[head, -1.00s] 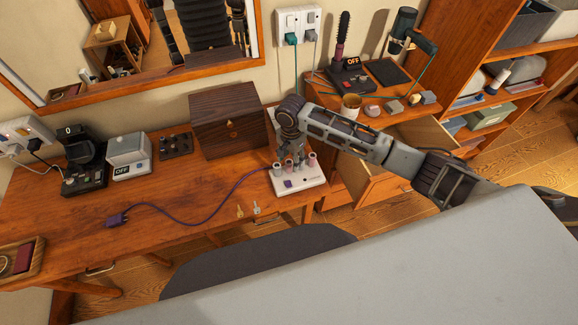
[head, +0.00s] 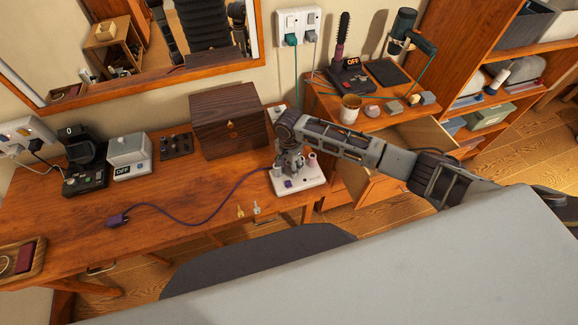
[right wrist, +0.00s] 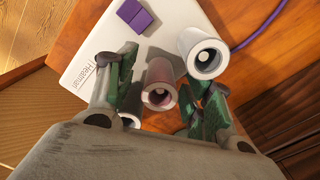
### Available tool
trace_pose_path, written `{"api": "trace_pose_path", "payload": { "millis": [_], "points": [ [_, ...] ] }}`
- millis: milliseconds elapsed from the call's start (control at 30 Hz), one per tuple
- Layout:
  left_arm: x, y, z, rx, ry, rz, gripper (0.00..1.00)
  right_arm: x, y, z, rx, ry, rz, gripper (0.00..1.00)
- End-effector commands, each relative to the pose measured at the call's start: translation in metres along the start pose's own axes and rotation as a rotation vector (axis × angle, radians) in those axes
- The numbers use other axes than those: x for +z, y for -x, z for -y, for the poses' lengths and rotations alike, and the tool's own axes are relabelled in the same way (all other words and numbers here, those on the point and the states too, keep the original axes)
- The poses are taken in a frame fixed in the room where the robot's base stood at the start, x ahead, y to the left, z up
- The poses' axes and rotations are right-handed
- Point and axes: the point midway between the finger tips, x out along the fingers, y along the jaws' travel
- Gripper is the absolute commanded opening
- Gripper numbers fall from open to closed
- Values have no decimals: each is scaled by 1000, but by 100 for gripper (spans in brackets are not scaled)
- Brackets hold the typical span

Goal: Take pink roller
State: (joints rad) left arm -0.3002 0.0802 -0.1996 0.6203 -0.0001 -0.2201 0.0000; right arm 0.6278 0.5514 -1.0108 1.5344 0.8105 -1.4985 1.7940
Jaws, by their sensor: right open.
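A pale pink roller (right wrist: 158,72) stands upright on the white heating base between the two fingers of my right gripper (right wrist: 160,95). The right gripper is open and points down over the base; in the head view it (head: 291,163) hides most of the rollers. A white roller (right wrist: 192,48) stands beside the pink one, close to one finger. Another roller (right wrist: 130,120) is partly hidden below the gripper body. In the head view one pinkish roller (head: 313,159) shows right of the gripper. My left gripper is not in view.
The white heating base (head: 314,180) has a purple switch (head: 288,183) and a purple cable (head: 190,211) running left. A dark wooden box (head: 230,122) stands behind left.

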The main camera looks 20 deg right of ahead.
Motion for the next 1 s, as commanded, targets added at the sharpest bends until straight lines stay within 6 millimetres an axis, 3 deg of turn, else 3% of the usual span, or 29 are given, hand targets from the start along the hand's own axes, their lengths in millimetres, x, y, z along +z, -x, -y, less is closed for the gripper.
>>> {"api": "trace_pose_path", "payload": {
  "millis": [533,900,1000],
  "points": [
    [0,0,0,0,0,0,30,0,-4,0,0,1,0,52],
    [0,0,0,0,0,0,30,0,-4,0,0,0,-1,4],
    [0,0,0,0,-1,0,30,0,-4,0,0,0,-1,4]
  ]
}}
